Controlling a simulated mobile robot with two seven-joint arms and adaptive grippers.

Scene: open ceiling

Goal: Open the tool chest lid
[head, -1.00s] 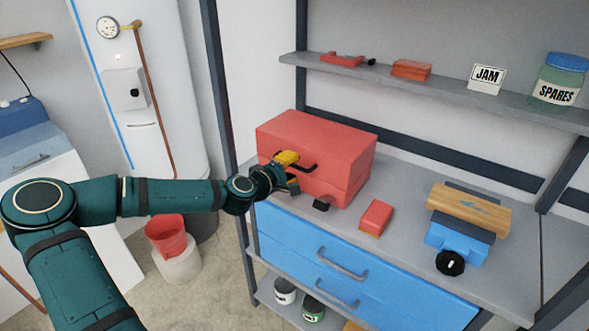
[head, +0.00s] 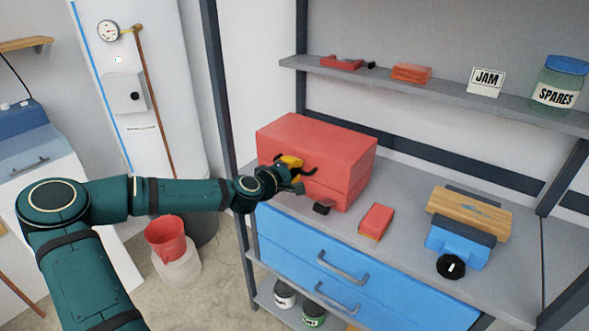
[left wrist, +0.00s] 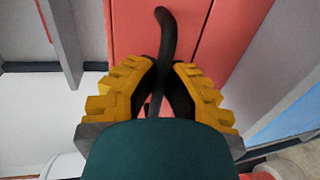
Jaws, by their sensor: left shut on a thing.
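The red tool chest (head: 325,145) stands on the grey bench with its lid down; a seam runs across its front. Its dark handle (head: 309,170) is on the front face. My left gripper (head: 297,170) is at the front of the chest, its yellow fingers at the handle. In the left wrist view the dark handle (left wrist: 167,40) runs down between the two yellow fingers (left wrist: 160,88), which are shut on it, and the red chest (left wrist: 205,35) fills the area behind. My right gripper is in neither view.
A blue vise (head: 460,241) holding a wooden board (head: 468,213) is to the right. A shelf (head: 440,96) with small items hangs above the bench.

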